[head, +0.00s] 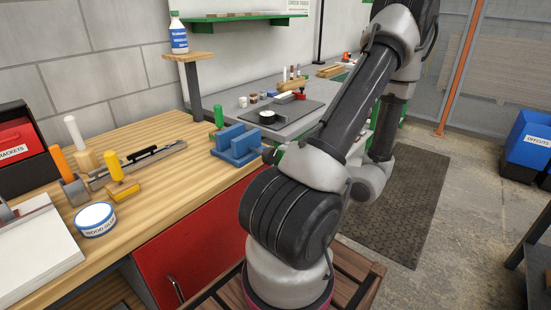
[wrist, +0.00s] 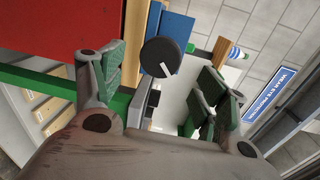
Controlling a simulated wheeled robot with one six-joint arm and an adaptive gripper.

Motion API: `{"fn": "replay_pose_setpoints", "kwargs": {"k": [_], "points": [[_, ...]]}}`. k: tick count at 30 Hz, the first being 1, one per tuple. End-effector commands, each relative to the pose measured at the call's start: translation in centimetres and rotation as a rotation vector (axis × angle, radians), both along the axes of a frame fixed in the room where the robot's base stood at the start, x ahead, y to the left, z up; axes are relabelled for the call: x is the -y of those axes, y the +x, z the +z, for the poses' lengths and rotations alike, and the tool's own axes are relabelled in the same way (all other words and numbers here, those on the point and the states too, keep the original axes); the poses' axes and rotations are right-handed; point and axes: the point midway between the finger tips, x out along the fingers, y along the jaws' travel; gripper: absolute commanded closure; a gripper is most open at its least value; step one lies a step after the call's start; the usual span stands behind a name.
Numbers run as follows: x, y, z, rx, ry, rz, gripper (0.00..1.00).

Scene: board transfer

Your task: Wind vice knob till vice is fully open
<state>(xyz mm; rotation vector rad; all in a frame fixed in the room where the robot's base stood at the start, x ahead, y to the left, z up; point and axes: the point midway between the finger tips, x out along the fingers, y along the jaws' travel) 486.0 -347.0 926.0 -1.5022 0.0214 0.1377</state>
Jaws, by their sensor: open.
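The blue vice (head: 236,148) sits at the right front edge of the wooden workbench. Its jaws look close together, but I cannot tell the exact gap. The round black vice knob (wrist: 160,57), with a white mark on its face, shows in the wrist view in front of the blue vice body (wrist: 177,38). A dark part of the knob shows beside my arm in the head view. My gripper (wrist: 163,63) is open, with one green-padded finger on each side of the knob and visible space between. The head view hides my gripper behind my arm.
On the workbench (head: 165,131) stand a wood glue tin (head: 95,220), yellow- and orange-handled tools and a green-topped item (head: 219,116) close to the vice. A red cabinet front (head: 195,225) lies below. A grey side table (head: 250,122) is behind; a dark floor mat (head: 405,215) lies right.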

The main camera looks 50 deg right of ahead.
Motion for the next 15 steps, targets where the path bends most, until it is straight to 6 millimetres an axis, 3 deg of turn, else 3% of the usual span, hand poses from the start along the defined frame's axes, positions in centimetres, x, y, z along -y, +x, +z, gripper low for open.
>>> {"fn": "replay_pose_setpoints", "kwargs": {"k": [6, 15], "points": [[0.4, -3.9, 0.4, 0.000, -0.001, -0.002, 0.27], [0.4, -5.2, 0.5, -0.001, 0.000, 0.001, 0.27]]}}
